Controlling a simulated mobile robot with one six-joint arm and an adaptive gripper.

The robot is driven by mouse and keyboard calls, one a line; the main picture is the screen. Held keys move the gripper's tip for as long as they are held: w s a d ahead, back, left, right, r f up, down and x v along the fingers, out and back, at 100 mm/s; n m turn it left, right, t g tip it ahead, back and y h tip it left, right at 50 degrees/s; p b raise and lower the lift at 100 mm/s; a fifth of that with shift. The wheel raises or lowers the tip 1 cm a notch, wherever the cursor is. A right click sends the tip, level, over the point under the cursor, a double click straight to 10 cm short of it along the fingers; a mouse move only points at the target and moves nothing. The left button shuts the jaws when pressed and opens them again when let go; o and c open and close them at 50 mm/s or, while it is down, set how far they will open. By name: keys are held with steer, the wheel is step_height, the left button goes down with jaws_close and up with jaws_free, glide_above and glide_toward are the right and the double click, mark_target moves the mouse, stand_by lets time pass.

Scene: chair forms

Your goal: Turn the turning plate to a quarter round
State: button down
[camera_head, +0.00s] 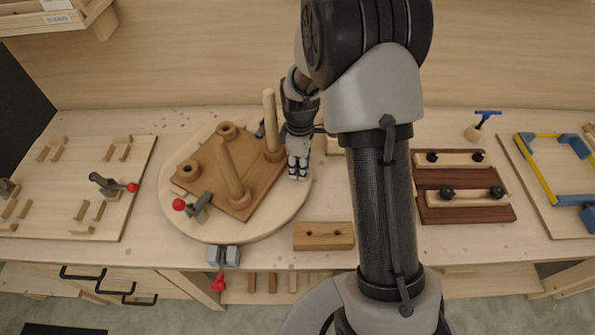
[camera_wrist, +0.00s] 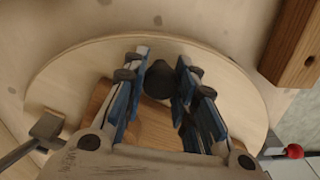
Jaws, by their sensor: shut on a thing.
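The turning plate (camera_head: 285,207) is a pale round wooden disc on the bench, left of my arm. A grey clamp with a red ball (camera_head: 195,206) sits at the board's front-left corner. My gripper (camera_head: 298,172) is low over the plate's right side. In the wrist view, the blue-padded fingers of my gripper (camera_wrist: 165,92) are around a dark round knob (camera_wrist: 158,83) near the plate's rim (camera_wrist: 235,72). The fingers partly hide the knob; in the head view it is hidden.
A wooden block with holes (camera_head: 323,236) lies close to the plate's front right. A grey fixture with a red knob (camera_head: 218,283) sits at the bench's front edge by the plate. A left board (camera_head: 75,180) carries another red-tipped clamp (camera_head: 113,185).

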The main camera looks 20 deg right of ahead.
steer(key=w+n, duration=0.1)
steer(key=w+d+n, duration=0.1)
steer(key=w, duration=0.1)
steer(key=w+n+p, duration=0.1)
steer(key=shift+w+d, duration=0.25)
steer(key=shift+w, duration=0.15)
steer(key=shift+w+d+n+p, duration=0.1)
steer(key=shift+w+n+p, duration=0.15)
steer(key=shift+w+n, duration=0.65)
steer(key=shift+w+n+p, duration=0.25)
steer(key=shift+w+n, duration=0.25)
steer(key=shift+w, duration=0.75)
steer(key=c, duration=1.3)
jaws_free()
step_height(320, 180, up, 12)
steer(key=shift+r, duration=0.1)
